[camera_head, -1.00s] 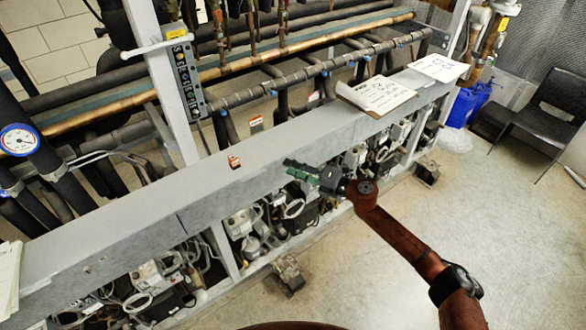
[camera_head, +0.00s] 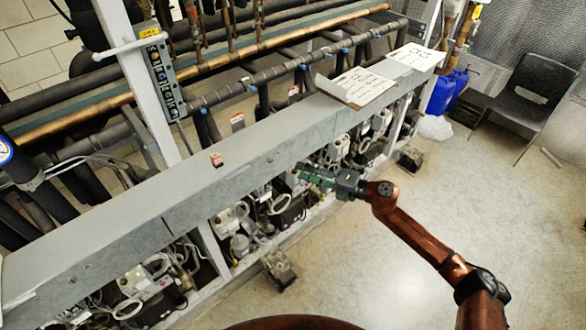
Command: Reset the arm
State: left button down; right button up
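My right arm, dark red-brown, comes in from the lower right in the head view. Its gripper (camera_head: 311,174) points left, just in front of the long grey rack beam (camera_head: 180,183). The two fingers appear dark and green and look a little apart, but they are small in the picture. I see nothing held between them. My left gripper is not in view.
A small red-and-white item (camera_head: 217,159) and white papers (camera_head: 357,87) lie on the beam. Compressors and hoses fill the space below it. A black chair (camera_head: 526,92) and blue containers (camera_head: 443,92) stand at the right. The floor (camera_head: 400,260) is open.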

jog(key=shift+s+d, duration=0.3)
jog(key=shift+d, duration=0.15)
